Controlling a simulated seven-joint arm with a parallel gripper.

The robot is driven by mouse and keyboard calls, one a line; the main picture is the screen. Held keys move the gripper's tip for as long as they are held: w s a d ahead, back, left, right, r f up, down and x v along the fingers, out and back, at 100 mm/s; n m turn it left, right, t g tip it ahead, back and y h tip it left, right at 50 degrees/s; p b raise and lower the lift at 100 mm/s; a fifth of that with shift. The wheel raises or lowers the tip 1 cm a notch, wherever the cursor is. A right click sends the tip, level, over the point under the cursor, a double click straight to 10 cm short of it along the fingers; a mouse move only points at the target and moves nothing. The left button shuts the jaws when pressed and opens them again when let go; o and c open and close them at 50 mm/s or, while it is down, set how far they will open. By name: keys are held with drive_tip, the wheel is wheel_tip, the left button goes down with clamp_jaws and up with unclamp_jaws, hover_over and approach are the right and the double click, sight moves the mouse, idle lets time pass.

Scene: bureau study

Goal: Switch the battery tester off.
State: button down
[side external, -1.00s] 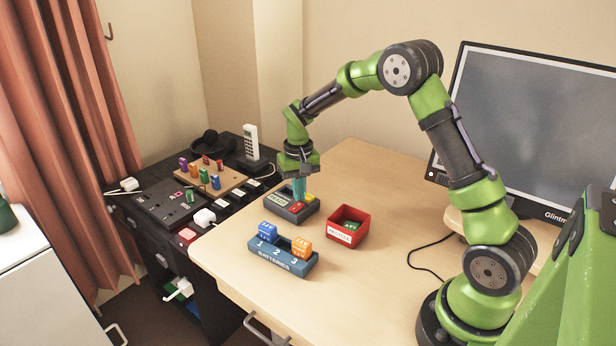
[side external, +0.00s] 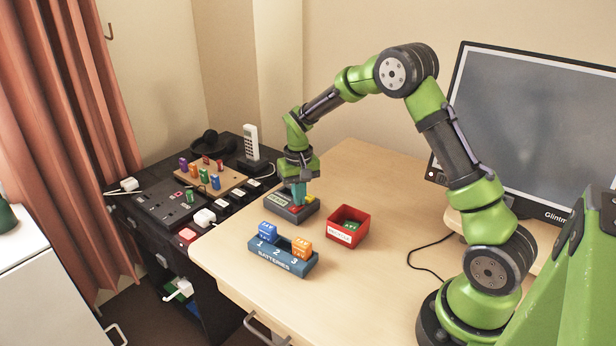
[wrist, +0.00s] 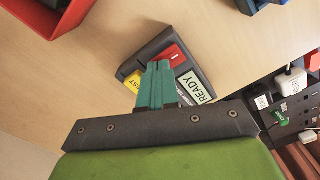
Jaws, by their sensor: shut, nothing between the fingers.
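The battery tester (side external: 284,211) is a dark grey box near the left edge of the wooden desk. In the wrist view the tester (wrist: 151,47) shows a lit screen (wrist: 199,88) reading "READY", a yellow button (wrist: 133,83) with only "ST" legible, and a red part (wrist: 172,56). My gripper (side external: 298,203) points down over the tester with its teal fingers shut and empty. In the wrist view its fingertips (wrist: 158,66) are beside the red part and cover some of the tester's face. I cannot tell whether they touch it.
A red recycle box (side external: 349,228) holding something green stands right of the tester. A blue battery holder (side external: 284,258) with a blue and an orange battery is in front. A black side unit (side external: 150,210) with sockets and a phone is at left. The desk's middle is clear.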

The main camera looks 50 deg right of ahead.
drive_tip(key=shift+f, duration=0.2)
drive_tip(key=shift+r, duration=3.6)
drive_tip(key=shift+f, duration=0.1)
drive_tip(key=s+a+r+t, duration=0.2)
drive_tip(key=s+a+r, duration=0.2)
drive_tip(key=s, duration=0.3)
drive_tip(key=s+a+r+n+t+y, duration=0.1)
drive_tip(key=s+a+r, duration=0.3)
drive_tip(key=s, duration=0.4)
drive_tip(key=s+a+r+n+t+y, duration=0.1)
drive_tip(key=s+a+r+t, duration=0.3)
drive_tip(key=s, duration=0.3)
drive_tip(key=shift+s+a+r, duration=0.3)
drive_tip(key=shift+a+r, duration=0.25)
drive_tip(key=shift+r, duration=0.15)
